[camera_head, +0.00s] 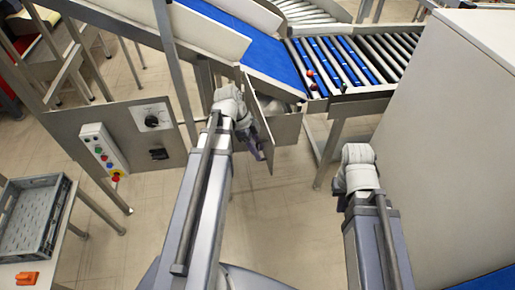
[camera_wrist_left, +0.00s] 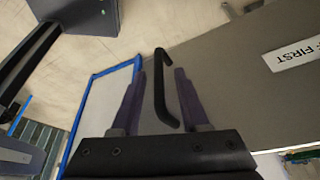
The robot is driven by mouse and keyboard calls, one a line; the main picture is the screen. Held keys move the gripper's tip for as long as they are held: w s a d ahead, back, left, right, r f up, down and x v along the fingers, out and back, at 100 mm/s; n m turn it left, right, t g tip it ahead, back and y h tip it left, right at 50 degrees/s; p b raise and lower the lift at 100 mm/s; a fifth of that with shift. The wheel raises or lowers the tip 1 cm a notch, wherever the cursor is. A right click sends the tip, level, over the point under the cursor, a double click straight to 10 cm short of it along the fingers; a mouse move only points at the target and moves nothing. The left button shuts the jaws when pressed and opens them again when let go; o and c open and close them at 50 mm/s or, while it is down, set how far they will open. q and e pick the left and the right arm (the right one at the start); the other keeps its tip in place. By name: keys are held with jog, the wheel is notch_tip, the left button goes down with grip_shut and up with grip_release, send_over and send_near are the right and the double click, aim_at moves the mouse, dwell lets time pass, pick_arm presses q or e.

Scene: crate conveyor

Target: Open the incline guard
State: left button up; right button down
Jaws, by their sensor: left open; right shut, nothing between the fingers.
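The incline guard (camera_head: 259,121) is a grey panel seen nearly edge-on beside the blue incline belt in the head view, standing out at an angle from the conveyor frame. In the left wrist view the grey guard panel (camera_wrist_left: 225,85) bears a white label ending in "FIRST" and a black bar handle (camera_wrist_left: 160,85). My left gripper (camera_head: 254,148) is at the guard. In the left wrist view my left gripper (camera_wrist_left: 160,73) is open, one finger on each side of the handle; contact cannot be told. My right gripper is hidden beyond its arm.
A control panel with a dial (camera_head: 152,121) and a button box (camera_head: 103,148) are left of the guard. The blue incline belt (camera_head: 250,45) meets a roller conveyor (camera_head: 350,60). A large grey cabinet (camera_head: 440,140) stands at right. A grey crate (camera_head: 35,215) sits lower left.

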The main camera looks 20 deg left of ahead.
pick_arm(q)
jog(key=shift+r, duration=0.1)
jog(key=p+v, duration=0.7)
jog(key=shift+a+r, duration=0.2)
jog(key=shift+r, duration=0.05)
jog(key=shift+s, duration=0.1)
dwell(0.3)
